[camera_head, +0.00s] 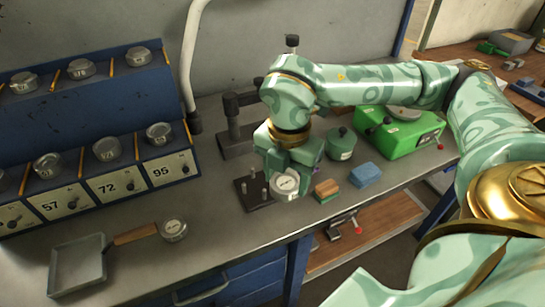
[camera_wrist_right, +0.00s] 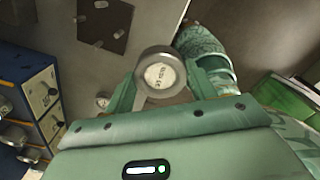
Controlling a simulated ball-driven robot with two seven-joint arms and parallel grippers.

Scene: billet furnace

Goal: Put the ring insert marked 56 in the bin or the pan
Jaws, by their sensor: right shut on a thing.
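My right gripper (camera_head: 287,182) is shut on a metal ring insert with a white round label (camera_head: 285,186), held in front of the dark peg plate. In the right wrist view the ring insert (camera_wrist_right: 160,76) sits between the two green fingers (camera_wrist_right: 162,88); its label is too small to read surely. A grey square pan (camera_head: 78,265) with a wooden handle lies at the front left of the bench. Another round insert (camera_head: 173,230) lies by the handle's end. The blue bin rack (camera_head: 95,125) has bins marked 57, 72 and 95, with round inserts on it. My left gripper is not in view.
The dark peg plate (camera_head: 254,204) is on the bench below my right gripper. A sponge-like brown and green block (camera_head: 327,190), a blue block (camera_head: 366,175), a green canister (camera_head: 341,144) and a green machine (camera_head: 405,135) stand to the right. Bench between pan and plate is mostly clear.

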